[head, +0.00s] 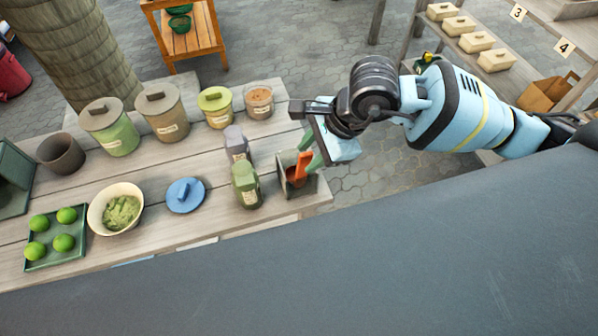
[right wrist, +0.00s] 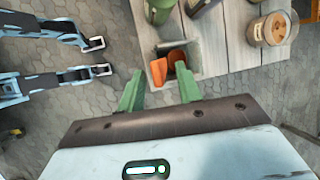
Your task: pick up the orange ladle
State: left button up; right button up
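The orange ladle (head: 301,165) stands in a small grey open-topped holder (head: 312,186) at the right end of the wooden table. Its orange parts (right wrist: 176,57) also show in the holder in the right wrist view, one leaning over the near rim. My right gripper (head: 308,147) is just above and beside the holder in the head view. My left gripper is not in the head view.
A green jar (head: 246,187) and a grey jar (head: 237,146) stand close left of the holder. A blue lid (head: 186,196), a bowl (head: 116,209), a green tray (head: 54,258) of limes and several lidded pots stand further left. Paved floor lies beyond the table's right end.

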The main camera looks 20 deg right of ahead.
aim_at(300, 170)
jog(key=shift+x, duration=2.3)
jog(key=shift+s+r, duration=0.1)
grip_shut()
